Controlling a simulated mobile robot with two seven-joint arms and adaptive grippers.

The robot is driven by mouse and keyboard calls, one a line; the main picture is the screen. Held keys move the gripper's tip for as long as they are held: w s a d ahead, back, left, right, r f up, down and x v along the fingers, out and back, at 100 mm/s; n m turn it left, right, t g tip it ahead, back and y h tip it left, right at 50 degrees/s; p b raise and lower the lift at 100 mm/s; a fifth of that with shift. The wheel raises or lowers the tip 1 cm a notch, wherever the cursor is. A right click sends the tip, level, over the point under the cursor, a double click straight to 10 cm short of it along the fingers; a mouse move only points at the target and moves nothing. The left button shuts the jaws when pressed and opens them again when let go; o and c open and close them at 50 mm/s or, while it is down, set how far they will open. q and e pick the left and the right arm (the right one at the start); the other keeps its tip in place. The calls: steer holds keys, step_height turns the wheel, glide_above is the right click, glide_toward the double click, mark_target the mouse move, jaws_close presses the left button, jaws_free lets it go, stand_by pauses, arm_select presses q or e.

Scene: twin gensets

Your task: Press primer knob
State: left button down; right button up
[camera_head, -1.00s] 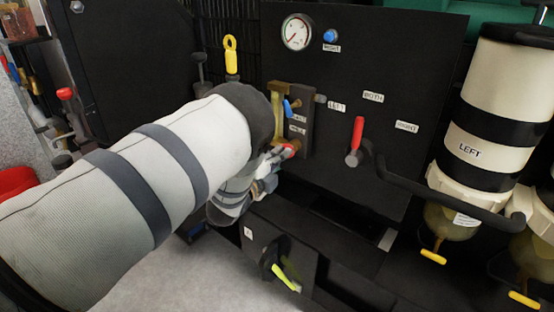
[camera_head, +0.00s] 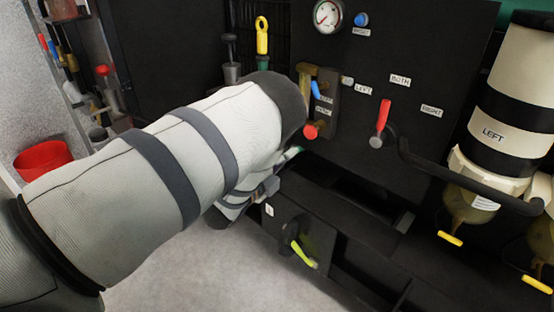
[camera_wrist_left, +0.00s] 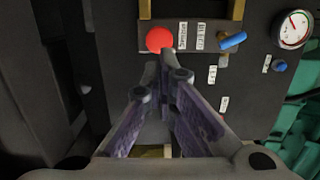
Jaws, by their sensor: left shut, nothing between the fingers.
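The primer knob appears to be the round red knob (camera_head: 311,131) at the bottom of the small valve block (camera_head: 322,100) on the black panel. It also shows as a red disc in the wrist view (camera_wrist_left: 158,40). My left gripper (camera_wrist_left: 167,56) is shut and empty, its fingertips just below the knob in that view. In the head view the left gripper (camera_head: 294,152) is mostly hidden behind my forearm. Its tip shows below and left of the knob, apparently apart from it. My right gripper is not in view.
A blue lever (camera_head: 316,89) sits just above the knob. A red-handled lever (camera_head: 381,122) and gauge (camera_head: 327,15) are on the panel. A yellow-green handle (camera_head: 304,255) is below. A filter canister (camera_head: 505,105) stands right, and a red bucket (camera_head: 43,160) left.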

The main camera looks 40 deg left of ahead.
arm_select(q)
steer(key=shift+s+r, duration=0.1)
steer(key=shift+s, duration=1.4)
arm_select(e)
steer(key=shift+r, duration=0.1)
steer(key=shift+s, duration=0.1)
